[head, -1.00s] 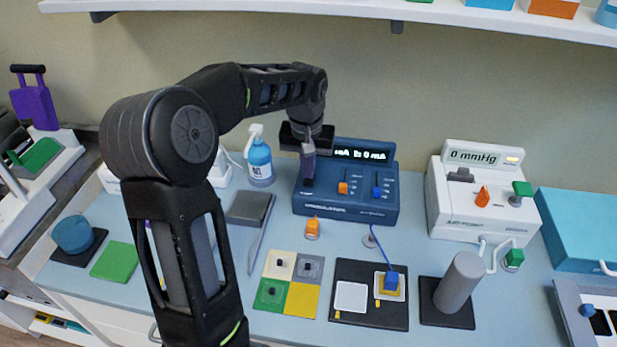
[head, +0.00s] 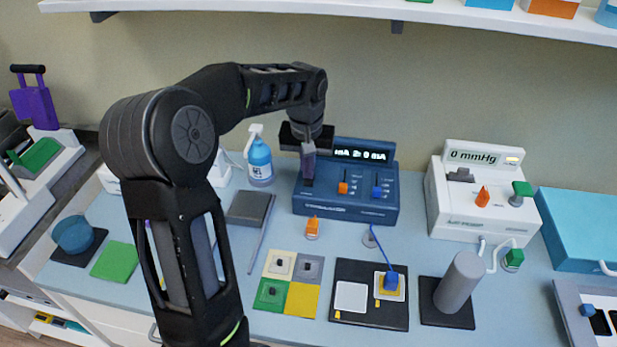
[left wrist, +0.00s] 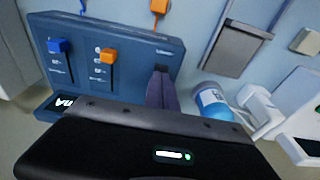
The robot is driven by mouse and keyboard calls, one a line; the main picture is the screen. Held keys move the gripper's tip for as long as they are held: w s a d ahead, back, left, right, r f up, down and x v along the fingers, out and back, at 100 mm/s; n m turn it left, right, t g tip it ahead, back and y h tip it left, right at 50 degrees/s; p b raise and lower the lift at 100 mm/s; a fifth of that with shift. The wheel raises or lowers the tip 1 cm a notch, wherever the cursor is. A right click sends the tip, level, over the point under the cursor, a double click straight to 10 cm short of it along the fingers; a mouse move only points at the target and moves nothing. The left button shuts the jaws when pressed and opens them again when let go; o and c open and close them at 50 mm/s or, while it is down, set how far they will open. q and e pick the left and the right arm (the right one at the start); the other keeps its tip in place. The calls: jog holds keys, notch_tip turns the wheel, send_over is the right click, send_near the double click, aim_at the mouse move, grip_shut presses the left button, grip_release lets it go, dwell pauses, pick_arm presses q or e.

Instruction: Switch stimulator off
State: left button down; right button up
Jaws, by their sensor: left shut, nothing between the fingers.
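The stimulator (head: 347,205) is a dark blue box with a lit display reading in mA, partly hidden by my arm. It has an orange slider (head: 343,188) and a blue slider (head: 377,192) on its face. In the left wrist view the stimulator (left wrist: 130,50) shows with the orange knob (left wrist: 108,57) and the blue knob (left wrist: 60,46). My left gripper (head: 307,180) points down at the left part of the stimulator's face. Its shut fingers (left wrist: 161,92) are at a dark switch-like spot there; whether they touch it I cannot tell. My right gripper is not in view.
An orange plug (head: 313,228) and a blue-cabled pad (head: 390,282) lie in front of the stimulator. A spray bottle (head: 259,160) stands to the left. A white pressure device (head: 480,200) is to the right. A shelf (head: 400,10) hangs above.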

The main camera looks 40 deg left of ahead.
aim_at(308, 182)
pick_arm(q)
jog(key=shift+f+b, duration=0.65)
jog(key=shift+f, duration=0.2)
dwell(0.4)
jog(key=shift+r+p, duration=2.6)
jog(key=shift+r, duration=0.95)
